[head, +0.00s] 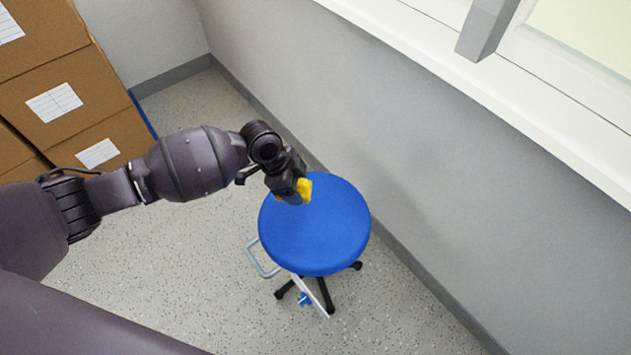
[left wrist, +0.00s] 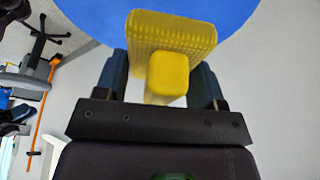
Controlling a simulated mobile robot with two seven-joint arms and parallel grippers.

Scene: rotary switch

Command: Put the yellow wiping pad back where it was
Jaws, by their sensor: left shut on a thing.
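The yellow wiping pad (head: 305,190) is in my left gripper (head: 292,195), over the upper left part of the round blue stool seat (head: 325,235). In the left wrist view the pad (left wrist: 172,35) shows a ribbed block with a smaller yellow grip. The two fingers of my left gripper (left wrist: 163,82) close on the grip from both sides. The blue seat (left wrist: 85,15) lies beyond the pad. I cannot tell whether the pad touches the seat. My right gripper is not in view.
Cardboard boxes (head: 60,95) are stacked at the left. A grey wall (head: 480,200) with a white window sill (head: 440,65) runs along the right. A metal frame (head: 258,258) and a small blue object (head: 305,298) are by the stool's base. The speckled floor is otherwise mostly clear.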

